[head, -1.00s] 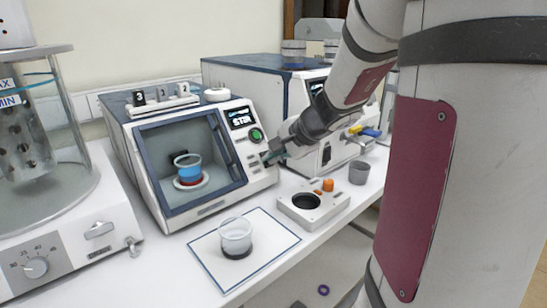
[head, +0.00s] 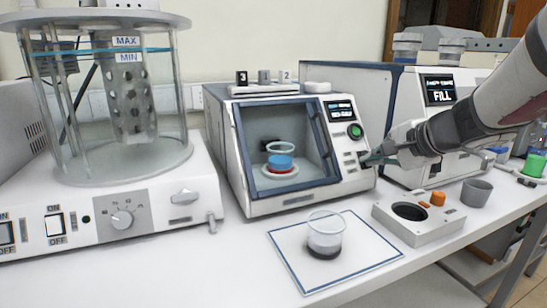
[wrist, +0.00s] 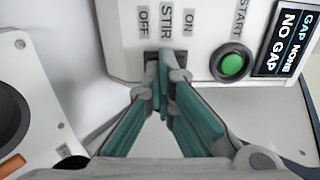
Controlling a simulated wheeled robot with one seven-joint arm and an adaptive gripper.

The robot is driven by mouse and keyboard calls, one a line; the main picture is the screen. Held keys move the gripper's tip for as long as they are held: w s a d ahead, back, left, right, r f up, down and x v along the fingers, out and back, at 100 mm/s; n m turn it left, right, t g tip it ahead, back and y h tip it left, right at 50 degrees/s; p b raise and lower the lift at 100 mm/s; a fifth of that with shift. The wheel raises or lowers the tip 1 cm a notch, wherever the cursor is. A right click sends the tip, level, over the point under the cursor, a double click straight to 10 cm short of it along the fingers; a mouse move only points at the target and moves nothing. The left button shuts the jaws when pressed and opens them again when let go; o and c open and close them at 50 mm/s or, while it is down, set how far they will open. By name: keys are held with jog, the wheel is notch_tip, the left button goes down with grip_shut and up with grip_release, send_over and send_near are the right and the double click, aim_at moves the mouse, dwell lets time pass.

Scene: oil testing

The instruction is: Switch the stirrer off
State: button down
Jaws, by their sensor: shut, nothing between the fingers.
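The stirrer is a white box machine (head: 290,204) with a dark-framed clear window, standing mid-counter in the head view. Behind the window a clear cup with blue and red contents (head: 280,164) sits on a white round base. The wrist view shows its panel, with a dark switch (wrist: 181,57) beneath the labels OFF, STIR and ON. My gripper (head: 369,158) is at the right side of this panel. In the wrist view, my gripper's green fingers (wrist: 164,85) are shut and empty, their tips at the switch and partly hiding it. I cannot tell the switch's position or whether the tips touch it.
A green START button (wrist: 232,65) and a display reading NO GAP (wrist: 286,38) are beside the switch. A clear cup (head: 326,232) stands on a bordered mat in front. A white block with a dark round hole (head: 402,226) and a grey cup (head: 476,192) are at right.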

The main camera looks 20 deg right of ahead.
jog(key=shift+w+a+f, duration=0.1)
jog(key=shift+f, duration=0.1)
jog(key=shift+w+r+p, duration=0.15)
jog(key=shift+r+p, duration=0.45)
jog(key=shift+r, duration=0.2)
